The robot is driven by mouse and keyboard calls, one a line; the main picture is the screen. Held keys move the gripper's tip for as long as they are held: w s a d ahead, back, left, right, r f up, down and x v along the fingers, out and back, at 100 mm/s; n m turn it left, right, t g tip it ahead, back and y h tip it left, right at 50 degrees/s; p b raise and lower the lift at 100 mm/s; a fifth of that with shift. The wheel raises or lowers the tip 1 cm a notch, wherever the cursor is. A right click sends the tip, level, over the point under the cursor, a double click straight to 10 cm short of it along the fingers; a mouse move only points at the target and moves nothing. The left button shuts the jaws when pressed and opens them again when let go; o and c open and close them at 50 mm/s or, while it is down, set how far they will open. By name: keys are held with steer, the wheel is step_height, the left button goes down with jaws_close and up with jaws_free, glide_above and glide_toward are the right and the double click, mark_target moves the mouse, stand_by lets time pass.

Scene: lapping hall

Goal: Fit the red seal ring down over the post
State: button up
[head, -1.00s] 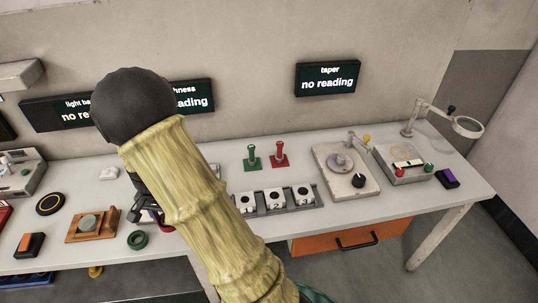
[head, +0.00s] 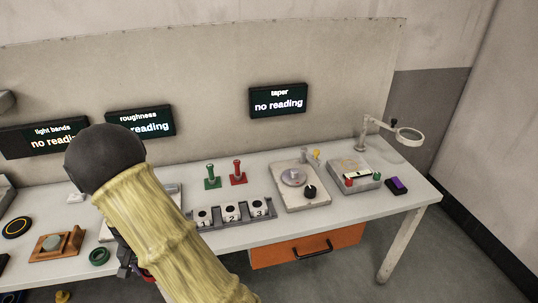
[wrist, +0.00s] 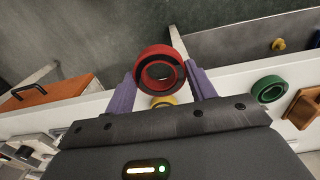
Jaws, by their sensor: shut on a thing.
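The red seal ring (wrist: 151,61) is held between the purple fingers of my gripper (wrist: 160,78) in the wrist view, its round opening facing the camera. In the head view my arm hides most of the gripper (head: 126,262), near the bench's front edge. A red post (head: 238,174) on a square red base stands upright on the bench, well to the right of and behind my gripper. A similar green post (head: 211,178) stands just left of it. Both posts look bare.
A green ring (head: 99,256) lies on the bench (head: 235,240) left of my gripper. A rack with numbered blocks (head: 231,212) stands in front of the posts. A plate with a disc and black knob (head: 300,190) is to their right. An orange drawer (head: 290,247) hangs below.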

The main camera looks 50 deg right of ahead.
step_height(320, 180, down, 12)
steer(key=n, duration=0.7)
steer(key=shift+s, duration=0.45)
steer(key=shift+a+f, duration=0.1)
